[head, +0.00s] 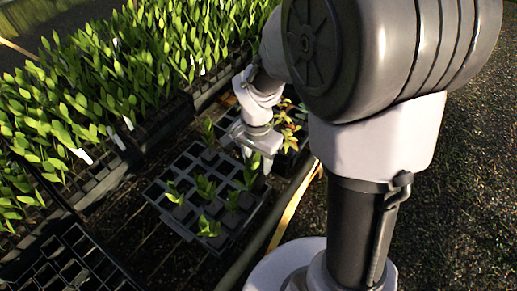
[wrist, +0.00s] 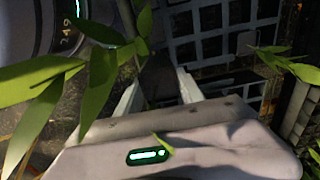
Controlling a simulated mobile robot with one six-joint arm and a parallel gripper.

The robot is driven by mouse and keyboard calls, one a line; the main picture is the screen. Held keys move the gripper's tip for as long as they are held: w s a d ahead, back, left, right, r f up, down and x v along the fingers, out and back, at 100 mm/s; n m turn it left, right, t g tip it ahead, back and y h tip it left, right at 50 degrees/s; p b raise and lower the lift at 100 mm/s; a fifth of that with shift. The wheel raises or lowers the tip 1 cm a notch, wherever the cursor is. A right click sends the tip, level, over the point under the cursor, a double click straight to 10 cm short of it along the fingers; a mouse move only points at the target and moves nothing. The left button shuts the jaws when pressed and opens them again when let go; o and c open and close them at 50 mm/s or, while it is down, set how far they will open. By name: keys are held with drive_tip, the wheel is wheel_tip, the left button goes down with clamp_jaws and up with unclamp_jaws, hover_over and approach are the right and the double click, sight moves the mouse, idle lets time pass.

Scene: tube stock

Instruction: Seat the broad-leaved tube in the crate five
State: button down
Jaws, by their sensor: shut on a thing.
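My gripper (wrist: 158,84) is shut on a dark tube (wrist: 157,75), which sits between the two pale fingers in the wrist view. Long green leaves (wrist: 100,75) spread from it on the left. In the head view my gripper (head: 256,160) is low over the right part of a black crate (head: 176,222), with green leaves beside it. This crate has several leafy tubes and several empty cells. Its open grid (wrist: 215,48) also shows beyond the fingers in the wrist view. No crate number is readable. The tube's lower end is hidden, so I cannot tell whether it is in a cell.
An empty black crate (head: 72,262) lies at the lower left. Dense trays of tall green plants (head: 110,75) with white labels (head: 83,156) fill the left and back. Reddish plants (head: 290,130) stand just behind my gripper. A yellow strip (head: 290,215) runs along the bench's right side.

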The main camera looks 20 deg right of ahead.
drive_tip(key=shift+w+d+f+b, duration=0.15)
drive_tip(key=shift+f+b, duration=0.25)
drive_tip(key=shift+f, duration=0.2)
drive_tip(key=shift+f+b, duration=0.75)
drive_tip(key=shift+f, duration=0.05)
drive_tip(key=shift+f, duration=0.1)
drive_tip(key=shift+f+b, duration=4.15)
drive_tip(key=shift+f, duration=0.45)
drive_tip(key=shift+f, duration=0.2)
drive_tip(key=c, duration=0.7)
unclamp_jaws()
drive_tip(key=shift+o, duration=0.2)
